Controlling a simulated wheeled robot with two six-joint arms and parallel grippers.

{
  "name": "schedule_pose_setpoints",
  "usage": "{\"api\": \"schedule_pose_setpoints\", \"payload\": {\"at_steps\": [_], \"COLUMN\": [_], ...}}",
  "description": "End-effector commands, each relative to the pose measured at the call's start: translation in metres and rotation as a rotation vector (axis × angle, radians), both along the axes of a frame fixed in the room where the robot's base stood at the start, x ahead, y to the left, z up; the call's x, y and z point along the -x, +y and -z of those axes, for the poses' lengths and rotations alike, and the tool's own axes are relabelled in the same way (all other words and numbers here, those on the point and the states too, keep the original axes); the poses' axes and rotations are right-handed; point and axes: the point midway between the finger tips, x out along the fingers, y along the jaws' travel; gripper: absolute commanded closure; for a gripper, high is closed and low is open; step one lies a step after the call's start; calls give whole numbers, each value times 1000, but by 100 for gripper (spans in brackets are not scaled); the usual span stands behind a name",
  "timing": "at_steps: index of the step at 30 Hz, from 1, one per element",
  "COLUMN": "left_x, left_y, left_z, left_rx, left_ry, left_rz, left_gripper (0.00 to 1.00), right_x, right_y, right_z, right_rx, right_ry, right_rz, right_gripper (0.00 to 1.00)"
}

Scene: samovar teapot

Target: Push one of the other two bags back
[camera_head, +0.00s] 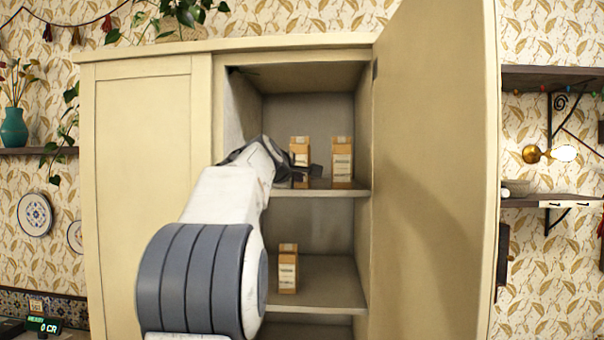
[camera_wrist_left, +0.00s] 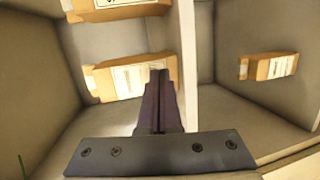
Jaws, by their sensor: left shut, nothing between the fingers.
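Three tan paper bags with pale labels stand in the open cabinet. Two are on the upper shelf (camera_head: 335,192): a left bag (camera_head: 300,150) and a right bag (camera_head: 342,160). The third bag (camera_head: 288,270) stands on the lower shelf (camera_head: 325,290). My left gripper (camera_head: 314,171) is shut and empty at the upper shelf, in front of the left bag's lower part. In the left wrist view its fingertips (camera_wrist_left: 158,78) overlap the base end of the left bag (camera_wrist_left: 120,80); I cannot tell whether they touch. The right bag (camera_wrist_left: 125,8) and lower bag (camera_wrist_left: 270,66) show there too. My right gripper is out of view.
The cabinet's right door (camera_head: 435,180) stands wide open and bounds the opening on the right. The left door (camera_head: 145,160) is closed. A cabinet side wall (camera_head: 240,115) is close to my left arm. The lower shelf has free room around its bag.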

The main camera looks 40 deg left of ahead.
Motion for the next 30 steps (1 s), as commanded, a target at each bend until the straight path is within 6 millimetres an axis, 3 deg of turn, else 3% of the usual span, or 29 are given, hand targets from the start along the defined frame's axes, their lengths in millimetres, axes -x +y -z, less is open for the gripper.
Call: {"api": "schedule_pose_setpoints", "payload": {"at_steps": [30], "left_x": [-53], "left_y": [32], "left_z": [-2], "left_rx": [1], "left_ry": [1], "left_rz": [1], "left_gripper": [100], "right_x": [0], "right_y": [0], "right_z": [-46], "right_rx": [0], "right_ry": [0], "right_rz": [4], "right_gripper": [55]}}
